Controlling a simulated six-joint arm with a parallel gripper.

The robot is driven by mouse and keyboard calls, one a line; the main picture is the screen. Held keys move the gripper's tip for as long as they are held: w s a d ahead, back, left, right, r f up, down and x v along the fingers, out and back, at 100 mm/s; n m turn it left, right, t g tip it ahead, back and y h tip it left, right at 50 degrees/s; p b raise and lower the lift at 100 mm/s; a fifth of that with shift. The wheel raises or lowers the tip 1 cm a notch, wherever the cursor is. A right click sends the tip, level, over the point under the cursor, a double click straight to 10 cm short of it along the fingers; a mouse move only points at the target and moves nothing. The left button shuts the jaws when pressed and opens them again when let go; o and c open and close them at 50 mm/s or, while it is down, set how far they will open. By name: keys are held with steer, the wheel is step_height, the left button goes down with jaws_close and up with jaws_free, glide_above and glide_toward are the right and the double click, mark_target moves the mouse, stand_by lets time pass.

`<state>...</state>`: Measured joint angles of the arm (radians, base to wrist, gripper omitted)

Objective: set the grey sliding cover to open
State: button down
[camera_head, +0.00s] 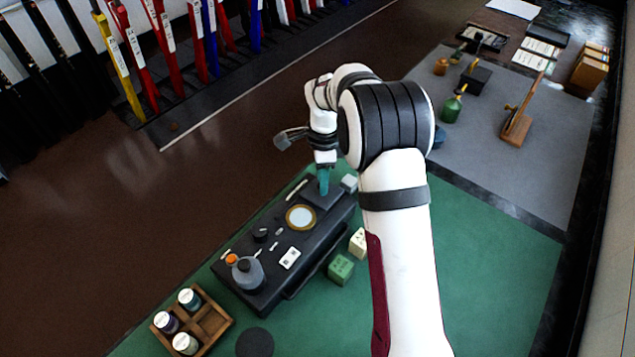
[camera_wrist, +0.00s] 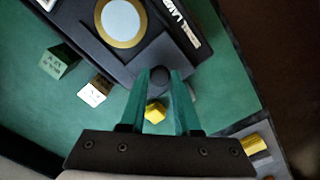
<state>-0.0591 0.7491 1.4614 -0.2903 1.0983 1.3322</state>
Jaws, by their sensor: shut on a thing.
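A long black panel box (camera_head: 275,262) lies on the green mat. The grey sliding cover (camera_head: 312,196) is a dark flat plate at its far right end, and it also shows in the wrist view (camera_wrist: 136,55). A pale round dial with a brass rim (camera_head: 301,217) sits beside the cover and shows in full in the head view. My gripper (camera_head: 323,185) is over the cover. In the wrist view, the teal fingers (camera_wrist: 160,78) are shut on the cover's dark round knob (camera_wrist: 160,75). The fingers hide the knob's sides.
White and green cubes (camera_head: 341,268) lie close along the box's right side. A wooden crate with bottles (camera_head: 194,322) stands at the near left. A grey mat (camera_head: 545,165) with a green bottle (camera_head: 452,106) lies at the right.

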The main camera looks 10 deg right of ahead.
steer(key=shift+w+d, duration=0.2)
steer(key=c, duration=0.6)
jaws_free()
step_height(320, 180, up, 16)
steer(key=shift+s+f, duration=0.1)
steer(key=s+r+n, duration=0.4)
steer(key=s+n, duration=0.1)
steer(key=s, duration=0.8)
steer(key=s+f+n+y, duration=0.1)
steer(key=s+f+n, duration=0.2)
steer(key=s, duration=0.7)
steer(key=s+f+n, duration=0.4)
steer(key=s, duration=0.7)
steer(key=shift+a+y, duration=0.4)
steer(key=shift+a, duration=0.05)
